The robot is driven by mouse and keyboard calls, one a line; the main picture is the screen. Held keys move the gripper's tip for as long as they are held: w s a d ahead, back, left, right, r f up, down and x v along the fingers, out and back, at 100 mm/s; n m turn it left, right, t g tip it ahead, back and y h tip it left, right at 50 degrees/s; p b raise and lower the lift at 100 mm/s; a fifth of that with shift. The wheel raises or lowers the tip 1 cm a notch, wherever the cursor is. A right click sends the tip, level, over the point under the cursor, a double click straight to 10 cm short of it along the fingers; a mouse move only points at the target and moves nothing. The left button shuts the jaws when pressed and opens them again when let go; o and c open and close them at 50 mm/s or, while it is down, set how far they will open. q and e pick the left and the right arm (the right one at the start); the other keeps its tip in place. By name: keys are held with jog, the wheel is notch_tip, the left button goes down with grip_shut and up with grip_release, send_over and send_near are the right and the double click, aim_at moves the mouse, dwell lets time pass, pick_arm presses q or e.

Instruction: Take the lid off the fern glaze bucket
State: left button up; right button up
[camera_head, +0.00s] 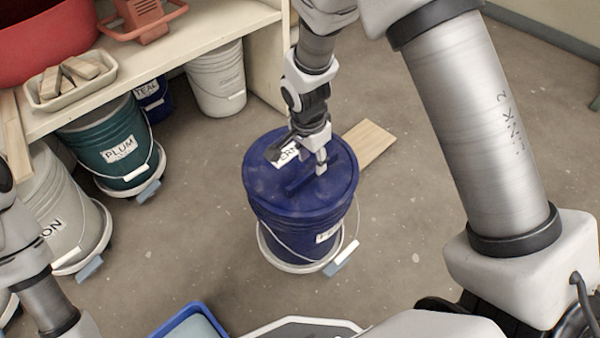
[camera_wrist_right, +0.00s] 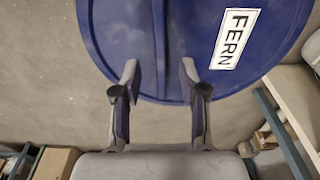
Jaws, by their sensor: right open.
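The fern glaze bucket (camera_head: 290,232) is dark blue and stands upright on a pale round wheeled base. Its blue lid (camera_head: 268,190) is on, with a white FERN label partly hidden by my right gripper (camera_head: 300,161). A raised bar handle (camera_head: 318,178) crosses the lid. My right gripper is open just above the lid. In the right wrist view, its spread fingers (camera_wrist_right: 160,78) reach over the lid (camera_wrist_right: 118,35), with the bar handle (camera_wrist_right: 171,45) in line with the gap between them. Contact cannot be told. Part of my left arm shows at the lower left, its gripper out of view.
A wooden board (camera_head: 368,143) lies behind the bucket. A green PLUM bucket (camera_head: 105,143), a TEAL bucket (camera_head: 152,98) and a white bucket (camera_head: 216,78) stand by the shelf (camera_head: 190,30). A grey bucket (camera_head: 62,205) is at left. A blue tray (camera_head: 188,322) is in front.

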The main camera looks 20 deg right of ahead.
aim_at(313, 169)
jog(key=f, duration=0.2)
jog(key=f+b, duration=0.1)
jog(key=shift+w+d+f, duration=0.1)
jog(key=shift+d+f, duration=0.15)
jog(key=shift+f, duration=0.05)
jog(key=shift+f, duration=0.25)
grip_shut()
